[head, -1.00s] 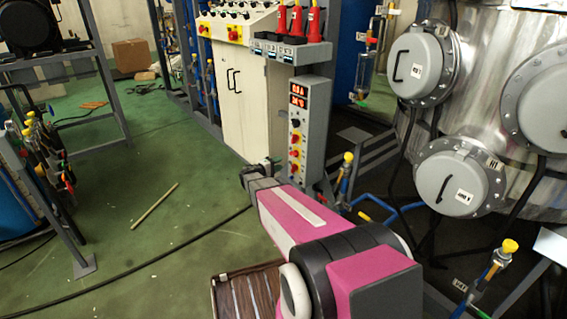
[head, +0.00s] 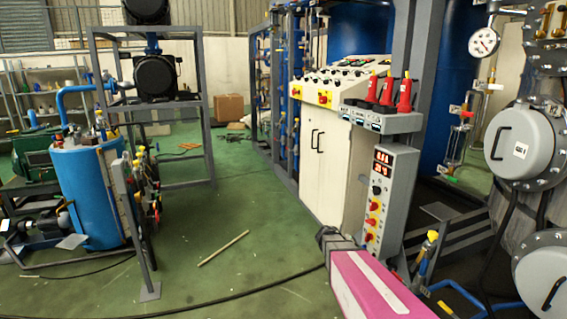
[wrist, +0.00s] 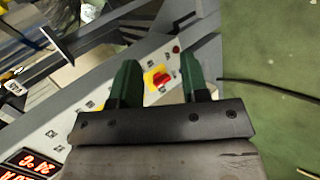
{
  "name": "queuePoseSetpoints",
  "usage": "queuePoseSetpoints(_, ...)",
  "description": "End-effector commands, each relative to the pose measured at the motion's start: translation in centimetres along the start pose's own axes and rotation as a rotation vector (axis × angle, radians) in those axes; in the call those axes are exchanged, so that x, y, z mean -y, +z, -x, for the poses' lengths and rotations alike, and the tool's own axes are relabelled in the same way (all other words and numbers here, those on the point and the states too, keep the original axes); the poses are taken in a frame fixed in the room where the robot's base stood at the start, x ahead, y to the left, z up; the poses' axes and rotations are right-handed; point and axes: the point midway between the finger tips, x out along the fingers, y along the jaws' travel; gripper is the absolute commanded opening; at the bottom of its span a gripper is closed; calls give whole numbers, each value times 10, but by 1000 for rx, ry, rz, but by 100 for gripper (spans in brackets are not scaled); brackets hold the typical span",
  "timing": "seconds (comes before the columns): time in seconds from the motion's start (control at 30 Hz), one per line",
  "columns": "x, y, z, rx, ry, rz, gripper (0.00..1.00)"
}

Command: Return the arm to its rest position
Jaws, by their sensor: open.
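My arm (head: 375,287), pink with a pale stripe, reaches in from the bottom right of the head view. Its end is by the foot of the grey control panel (head: 384,200); the fingers are hidden there. In the wrist view my gripper (wrist: 155,85) shows two green fingers set wide apart, with nothing between them but the panel behind. A red knob on a yellow plate (wrist: 159,79) shows between the fingers, apart from them as far as I can tell. The panel's red digits (wrist: 30,165) are at the lower left of that view.
A white cabinet (head: 322,165) stands behind the panel, with red bottles (head: 387,93) on a shelf. Steel vessels with round grey covers (head: 525,145) crowd the right. A blue tank (head: 88,195) stands left. The green floor between is mostly clear, with a stick (head: 223,248) and a dark cable.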

Motion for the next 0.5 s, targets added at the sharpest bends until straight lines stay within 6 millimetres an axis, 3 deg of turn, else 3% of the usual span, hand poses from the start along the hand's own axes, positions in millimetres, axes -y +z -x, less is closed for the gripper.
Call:
queuePoseSetpoints(0.03, 3, 23, 10, 16, -81, -10, 42)
queuePoseSetpoints(0.2, 26, 70, 40, 56, -367, -36, 42)
queuePoseSetpoints(0.4, 48, 113, 88, 65, -683, -69, 42)
queuePoseSetpoints(0.5, 55, 125, 108, 60, -800, -83, 42)
